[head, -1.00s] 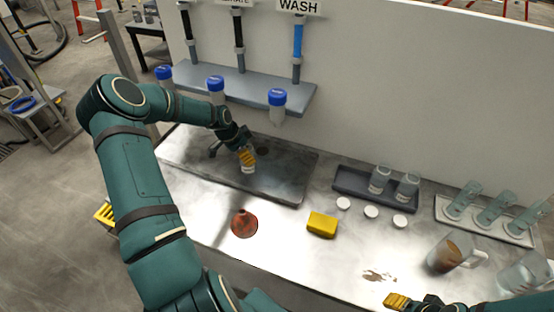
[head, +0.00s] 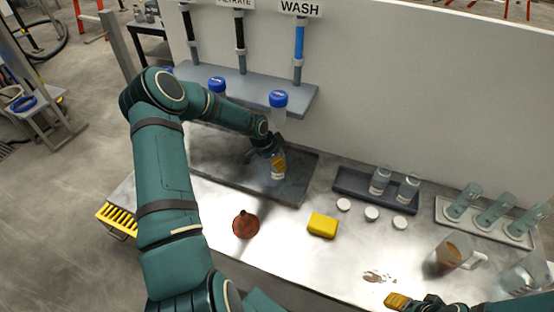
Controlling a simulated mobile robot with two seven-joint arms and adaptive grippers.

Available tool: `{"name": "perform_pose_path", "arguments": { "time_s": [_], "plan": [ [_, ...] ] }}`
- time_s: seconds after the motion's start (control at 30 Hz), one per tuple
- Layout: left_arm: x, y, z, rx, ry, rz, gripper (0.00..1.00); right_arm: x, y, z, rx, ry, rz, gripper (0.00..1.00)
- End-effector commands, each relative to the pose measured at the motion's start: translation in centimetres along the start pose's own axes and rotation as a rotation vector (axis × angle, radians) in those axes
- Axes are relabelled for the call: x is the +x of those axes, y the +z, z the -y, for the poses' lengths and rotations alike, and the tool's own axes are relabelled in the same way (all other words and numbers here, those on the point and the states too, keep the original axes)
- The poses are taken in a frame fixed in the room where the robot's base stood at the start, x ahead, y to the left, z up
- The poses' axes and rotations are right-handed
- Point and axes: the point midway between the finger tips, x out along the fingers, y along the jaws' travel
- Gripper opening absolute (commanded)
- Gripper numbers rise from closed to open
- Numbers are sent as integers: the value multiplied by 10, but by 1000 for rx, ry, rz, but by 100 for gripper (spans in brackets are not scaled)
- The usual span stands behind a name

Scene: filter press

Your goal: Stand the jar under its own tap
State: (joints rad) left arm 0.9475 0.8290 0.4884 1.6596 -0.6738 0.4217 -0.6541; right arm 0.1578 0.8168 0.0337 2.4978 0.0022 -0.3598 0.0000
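My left gripper (head: 279,162) is shut on a small clear jar (head: 277,175), mostly hidden by the fingers. It holds the jar over the right part of the dark drip tray (head: 230,180); whether the jar touches the tray I cannot tell. Pipes marked WASH (head: 299,42) and FILTRATE (head: 239,35) run down the wall to a grey shelf (head: 250,88). Blue-capped clear fittings stand at its front edge, one below WASH (head: 278,99), one below FILTRATE (head: 216,85); a third is mostly hidden by my arm. My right gripper (head: 397,300) is at the bottom edge, its opening unclear.
A yellow sponge (head: 322,225) and a red-brown funnel (head: 245,224) lie on the bench. Two clear jars (head: 380,181) stand in a dark tray, with white lids in front.

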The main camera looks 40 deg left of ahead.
Motion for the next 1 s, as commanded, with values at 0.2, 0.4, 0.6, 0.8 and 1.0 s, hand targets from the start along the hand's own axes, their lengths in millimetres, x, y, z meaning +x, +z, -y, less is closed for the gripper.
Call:
{"name": "perform_pose_path", "arguments": {
  "time_s": [0.2, 0.4, 0.6, 0.8, 1.0],
  "plan": [
    [2, 1, 0, 1, 0, -1, 23, 3, 0, -1, 0, 0, 0, 47],
    [2, 1, 0, 1, 0, -1, 89, 3, 0, -1, 0, 1, 0, 47],
    [2, 1, 0, 1, 0, -1, 89, 2, 0, -1, 0, 0, 0, 47],
    [-9, -1, 1, 1, -3, -1, 89, 0, 0, 0, 0, 0, 0, 47],
    [-37, 16, 1, -4, -2, 2, 89, 1, 0, 0, 0, 0, 0, 47]
  ]
}}
